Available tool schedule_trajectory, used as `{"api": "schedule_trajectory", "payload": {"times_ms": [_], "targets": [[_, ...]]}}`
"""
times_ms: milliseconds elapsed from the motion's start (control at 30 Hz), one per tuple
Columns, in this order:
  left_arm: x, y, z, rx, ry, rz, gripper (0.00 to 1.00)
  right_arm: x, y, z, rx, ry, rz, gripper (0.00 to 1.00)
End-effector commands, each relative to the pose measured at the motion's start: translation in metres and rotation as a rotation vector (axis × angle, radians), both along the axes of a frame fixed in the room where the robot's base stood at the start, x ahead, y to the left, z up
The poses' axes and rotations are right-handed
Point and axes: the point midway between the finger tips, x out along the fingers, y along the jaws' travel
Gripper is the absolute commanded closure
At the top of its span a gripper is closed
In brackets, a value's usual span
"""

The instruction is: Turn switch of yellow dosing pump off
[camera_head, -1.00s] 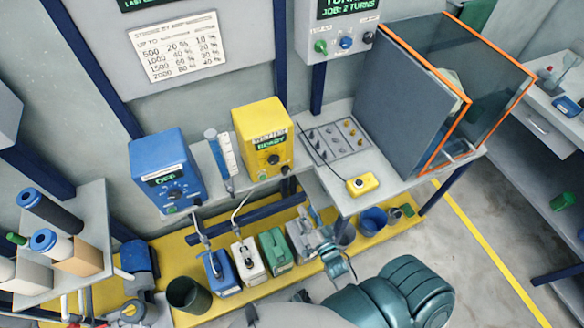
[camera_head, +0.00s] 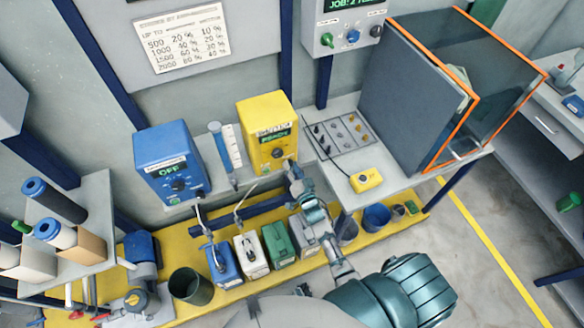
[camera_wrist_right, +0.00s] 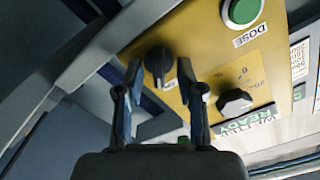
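The yellow dosing pump (camera_head: 268,110) stands on the grey shelf in the head view, its green display reading READY. My right gripper (camera_head: 291,170) is at the lower front of the pump. In the right wrist view the pump's yellow panel (camera_wrist_right: 210,45) shows a black switch knob (camera_wrist_right: 158,62) near its lower edge. My right gripper (camera_wrist_right: 160,80) is open there, one finger on each side of this knob; contact cannot be told. A second black knob (camera_wrist_right: 234,103) and a green DOSE button (camera_wrist_right: 240,12) lie to the right. My left gripper is not in view.
A blue pump (camera_head: 165,150) reading OFF stands left of the yellow one, with a clear cylinder (camera_head: 222,150) between them. A small yellow box (camera_head: 366,180) lies on the right bench. Several canisters (camera_head: 250,250) stand on the yellow platform below.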

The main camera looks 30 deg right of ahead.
Motion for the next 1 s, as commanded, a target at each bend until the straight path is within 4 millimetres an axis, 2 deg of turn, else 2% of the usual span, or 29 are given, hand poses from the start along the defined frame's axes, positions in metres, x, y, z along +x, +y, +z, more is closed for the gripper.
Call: {"api": "schedule_trajectory", "payload": {"times_ms": [233,300,400,767,1000], "targets": [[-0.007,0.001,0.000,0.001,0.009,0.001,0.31,0.000,0.000,0.000,-0.001,0.001,0.000,0.62],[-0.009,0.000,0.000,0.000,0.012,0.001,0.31,0.000,0.000,0.000,-0.001,0.001,0.000,0.80],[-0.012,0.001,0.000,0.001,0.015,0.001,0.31,0.000,0.000,0.000,-0.001,0.001,0.000,1.00],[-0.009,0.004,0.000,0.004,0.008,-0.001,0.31,0.000,0.000,-0.001,-0.021,0.005,0.000,1.00],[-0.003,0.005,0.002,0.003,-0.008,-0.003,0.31,0.000,0.001,-0.001,-0.131,0.013,0.000,1.00]]}}
